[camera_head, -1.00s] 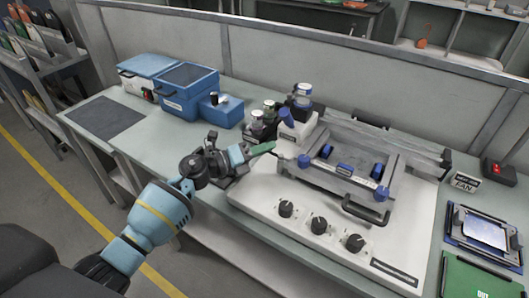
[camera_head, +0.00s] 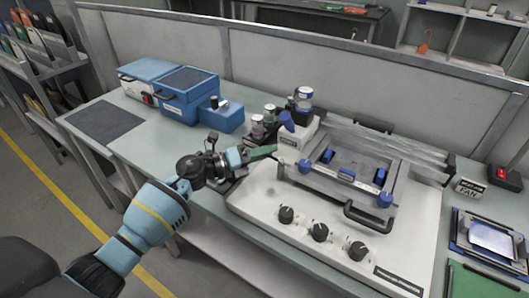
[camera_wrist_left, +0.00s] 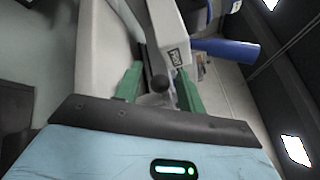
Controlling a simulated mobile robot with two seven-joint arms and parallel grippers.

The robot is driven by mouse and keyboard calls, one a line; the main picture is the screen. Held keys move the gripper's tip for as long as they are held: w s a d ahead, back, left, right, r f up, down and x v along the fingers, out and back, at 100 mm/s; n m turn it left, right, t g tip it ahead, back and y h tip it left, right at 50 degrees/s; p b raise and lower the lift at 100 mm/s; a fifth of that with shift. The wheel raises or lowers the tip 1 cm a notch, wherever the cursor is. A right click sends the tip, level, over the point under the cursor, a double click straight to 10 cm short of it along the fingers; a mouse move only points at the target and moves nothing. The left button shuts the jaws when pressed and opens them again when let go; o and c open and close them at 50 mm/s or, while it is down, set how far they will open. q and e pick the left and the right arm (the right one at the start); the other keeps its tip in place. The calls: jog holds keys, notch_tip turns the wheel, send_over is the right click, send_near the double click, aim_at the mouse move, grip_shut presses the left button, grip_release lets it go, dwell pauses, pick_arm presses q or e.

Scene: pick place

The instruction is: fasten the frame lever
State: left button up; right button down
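The grey metal frame (camera_head: 400,178) with blue knobs and a black handle (camera_head: 367,218) lies on the white machine (camera_head: 262,205). My left gripper (camera_head: 272,150) has green fingers and is at the machine's left rear edge, left of the frame. In the left wrist view my left gripper (camera_wrist_left: 158,88) is open. I cannot tell whether this knob belongs to the frame lever. My right gripper is not in view.
Small bottles and a blue-topped white holder (camera_head: 292,133) stand close behind my left gripper. Blue boxes (camera_head: 188,95) stand at the back left. A red-button box (camera_head: 504,177) and a dark tray (camera_head: 488,240) are at the right. The left tabletop is mostly clear.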

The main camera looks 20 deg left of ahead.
pick_arm(q)
jog(key=v, duration=0.7)
jog(key=shift+s+a+b, duration=0.25)
jog(key=shift+a+b, duration=0.05)
jog(key=shift+b, duration=0.05)
